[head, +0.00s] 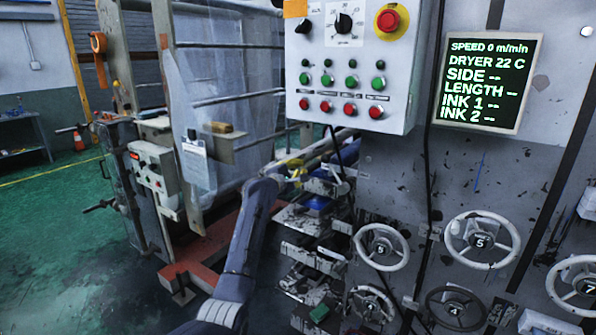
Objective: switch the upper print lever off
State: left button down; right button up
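My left arm rises from the bottom of the head view. Its end, with my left gripper (297,170), is at the machine's cluttered middle section, below the control box. The fingers blend into the parts behind them, so I cannot tell if they are open or shut, or touching anything. A thin dark bar (336,146), possibly the upper print lever, shows just right of the gripper. It is small, and its position is unclear. My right gripper is not in view.
A grey control box (352,75) with coloured buttons and a red emergency knob (387,20) hangs above the gripper. A display (487,80) reads speed 0. Several handwheels (482,240) project at lower right. Green floor (50,220) is open at left.

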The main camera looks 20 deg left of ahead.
pick_arm(q)
jog(key=w+d+r, duration=0.1)
jog(key=w+d, duration=0.3)
jog(key=w, duration=0.1)
jog(key=shift+d+r, duration=0.15)
jog(key=shift+r, duration=0.05)
dwell(0.7)
jog(key=shift+d+r, duration=0.1)
jog(key=shift+r, duration=0.05)
dwell(0.4)
jog(key=shift+s+d+r+m, duration=0.1)
jog(key=shift+d+r+m, duration=0.1)
jog(key=shift+r+m, duration=0.1)
jog(key=shift+d+r, duration=0.1)
jog(key=s+d+r+m, duration=0.1)
jog(key=d+r+m, duration=0.1)
jog(key=d+m, duration=0.4)
jog(key=s+d+r+m, duration=0.2)
jog(key=d+r+m, duration=0.1)
jog(key=d+m, duration=0.3)
jog(key=shift+t, duration=0.4)
